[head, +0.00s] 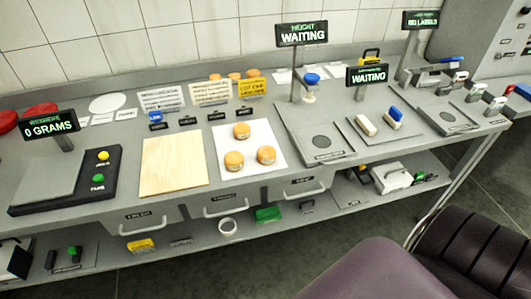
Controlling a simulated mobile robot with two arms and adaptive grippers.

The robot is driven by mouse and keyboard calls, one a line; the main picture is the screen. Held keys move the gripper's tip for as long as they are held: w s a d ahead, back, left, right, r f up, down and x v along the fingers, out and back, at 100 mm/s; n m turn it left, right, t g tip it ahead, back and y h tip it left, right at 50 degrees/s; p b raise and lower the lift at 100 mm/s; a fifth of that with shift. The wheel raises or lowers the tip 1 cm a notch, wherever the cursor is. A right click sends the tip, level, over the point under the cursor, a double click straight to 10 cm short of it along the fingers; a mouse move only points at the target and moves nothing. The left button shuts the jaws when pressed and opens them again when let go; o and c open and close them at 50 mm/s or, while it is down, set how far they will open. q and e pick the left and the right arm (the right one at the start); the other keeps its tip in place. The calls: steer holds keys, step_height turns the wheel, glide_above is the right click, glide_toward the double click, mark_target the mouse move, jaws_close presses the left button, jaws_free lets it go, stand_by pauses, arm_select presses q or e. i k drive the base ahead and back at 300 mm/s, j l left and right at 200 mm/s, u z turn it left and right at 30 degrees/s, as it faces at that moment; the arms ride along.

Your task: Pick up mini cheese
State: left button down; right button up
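Three small orange mini cheeses sit on a white sheet (252,138) near the middle of the bench: one at the back (242,131), one at the front left (233,161) and one at the front right (266,155). They stand apart from one another. More small orange pieces (234,76) show at the back, partly hidden behind upright cards. Neither of my grippers is in view.
A wooden board (174,166) lies left of the sheet. Further left is a scale (48,176) reading "0 GRAMS". Right of the sheet stands a height station (318,144) with a "WAITING" sign. A dark rounded shape (375,270) fills the lower right.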

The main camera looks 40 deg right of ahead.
mark_target(267, 154)
steer(key=z, duration=0.35)
steer(key=j+z, duration=0.15)
steer(key=z, duration=0.2)
steer(key=j+z, duration=0.1)
steer(key=z, duration=0.25)
steer(key=i, duration=0.05)
